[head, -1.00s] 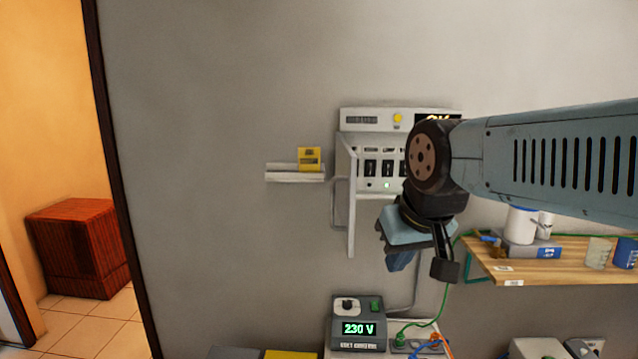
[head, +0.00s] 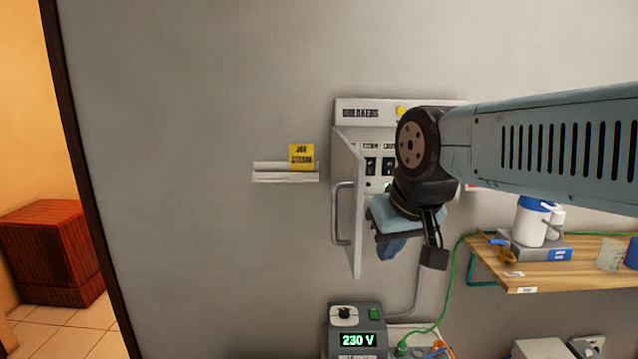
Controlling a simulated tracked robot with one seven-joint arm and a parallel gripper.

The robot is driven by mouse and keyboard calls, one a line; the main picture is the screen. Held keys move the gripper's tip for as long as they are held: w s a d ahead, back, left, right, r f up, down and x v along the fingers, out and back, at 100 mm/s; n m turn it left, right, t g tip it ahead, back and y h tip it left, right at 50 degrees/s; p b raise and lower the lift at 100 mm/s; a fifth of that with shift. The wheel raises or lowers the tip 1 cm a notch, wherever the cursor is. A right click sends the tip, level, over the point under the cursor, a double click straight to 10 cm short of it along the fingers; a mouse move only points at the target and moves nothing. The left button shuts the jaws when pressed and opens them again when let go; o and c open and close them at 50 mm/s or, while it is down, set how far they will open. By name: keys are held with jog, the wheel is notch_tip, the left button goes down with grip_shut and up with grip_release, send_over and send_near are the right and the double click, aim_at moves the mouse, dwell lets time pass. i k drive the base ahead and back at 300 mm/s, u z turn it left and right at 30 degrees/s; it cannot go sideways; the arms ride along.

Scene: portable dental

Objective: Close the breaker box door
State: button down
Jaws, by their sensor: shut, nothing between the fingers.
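The breaker box (head: 369,107) hangs on the grey wall, with a label strip and a yellow light on top and black switches inside. Its door (head: 348,215) is hinged at the left and stands open, swung out from the wall toward me, with a bar handle (head: 336,213) on its left-facing side. My gripper (head: 388,252) is shut and empty. In the picture it sits just right of the door's lower part; I cannot tell if they touch. My arm hides the right part of the box.
A small wall shelf (head: 286,177) holds a yellow card (head: 302,157) left of the door. Below is a voltage unit (head: 356,328) reading 230 V. A wooden shelf (head: 570,272) with containers and a green cable is at the right. The wall at left is bare.

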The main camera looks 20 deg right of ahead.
aim_at(348, 165)
jog(key=u, duration=0.1)
jog(key=i, duration=0.15)
jog(key=z, duration=0.2)
jog(key=k, duration=1.3)
jog(key=u, duration=0.2)
jog(key=i, duration=0.5)
jog(key=z, duration=0.05)
